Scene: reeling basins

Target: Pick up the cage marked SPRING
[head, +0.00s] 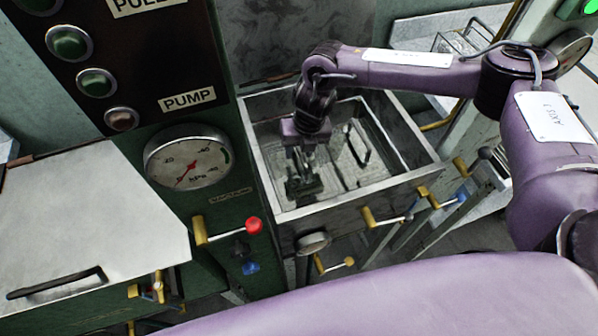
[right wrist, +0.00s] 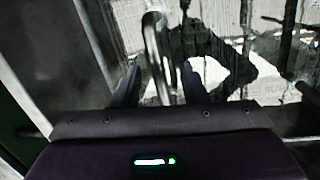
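My right gripper (head: 304,184) reaches down into an open grey basin (head: 410,178) in the head view. In the right wrist view its two fingers (right wrist: 160,86) stand apart, and a grey bar (right wrist: 152,45), which looks like a handle, shows between them. I cannot tell whether the fingers touch it. A dark handle (head: 358,146) stands in the basin to the right of the gripper. No SPRING marking can be read, so I cannot tell which cage bears it. My left gripper is not in view.
A closed metal lid (head: 85,215) lies at the left. A panel with a pressure gauge (head: 188,162) stands left of the basin. A red-knobbed lever (head: 228,231) and other valve levers stick out at the front. A wire rack (head: 465,42) stands behind at the right.

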